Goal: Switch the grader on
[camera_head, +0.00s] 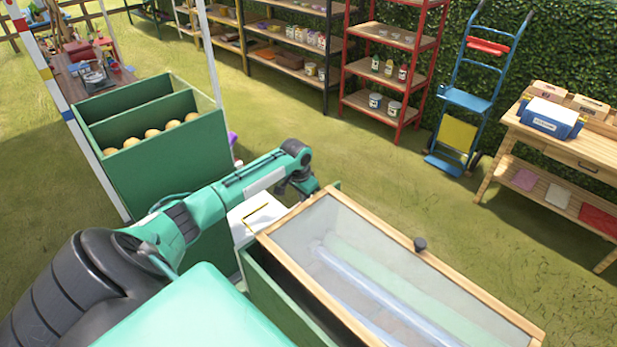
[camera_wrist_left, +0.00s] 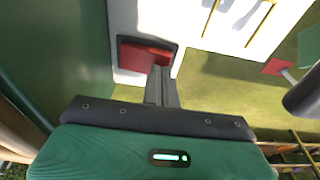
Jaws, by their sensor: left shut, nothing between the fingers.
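The grader seems to be the green machine with a wood-framed clear lid (camera_head: 335,240) and a white box (camera_head: 243,220) at its left end. In the left wrist view a red switch (camera_wrist_left: 135,52) sits in a dark frame on a white panel (camera_wrist_left: 185,22). My left gripper (camera_wrist_left: 160,72) is shut and empty, its fingertips over the right end of the red switch. I cannot tell if they press it or only hover close. In the head view my left arm reaches behind the white box, which hides the switch and fingertips. My right gripper is not in view.
A green bin (camera_head: 205,148) with several yellowish round items stands left of the arm. Shelves (camera_head: 390,60), a blue hand truck (camera_head: 468,98) and a wooden table (camera_head: 560,150) stand farther back. Grass between them is open.

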